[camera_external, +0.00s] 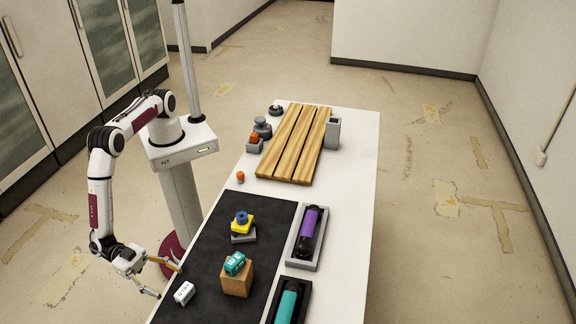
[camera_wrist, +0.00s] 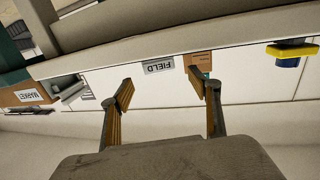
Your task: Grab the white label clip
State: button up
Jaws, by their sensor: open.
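The white label clip (camera_external: 184,293), a small white block with dark marks, sits on the black mat (camera_external: 262,212) near its left edge in the external view. My gripper (camera_external: 167,281) is open and empty, low at the table's left edge, just left of the clip and apart from it. In the wrist view the two fingers of my gripper (camera_wrist: 164,92) are spread with nothing between them. Beyond them are a grey label reading FIELD (camera_wrist: 158,66) and a grey piece (camera_wrist: 70,89) to the left. I cannot tell whether either belongs to the white clip.
A teal block (camera_external: 235,263) rests on a brown box (camera_external: 237,284), right of the clip. A yellow piece (camera_external: 243,225) with a blue ring lies behind. A purple cylinder (camera_external: 309,229) and a teal cylinder (camera_external: 287,306) lie in trays. A slatted wooden board (camera_external: 294,145) is at the back.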

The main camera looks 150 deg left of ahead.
aim_at(192, 280)
jog(key=shift+x, duration=1.25)
jog(key=shift+x, duration=2.6)
jog(key=shift+d+r, duration=0.1)
jog(key=c, duration=1)
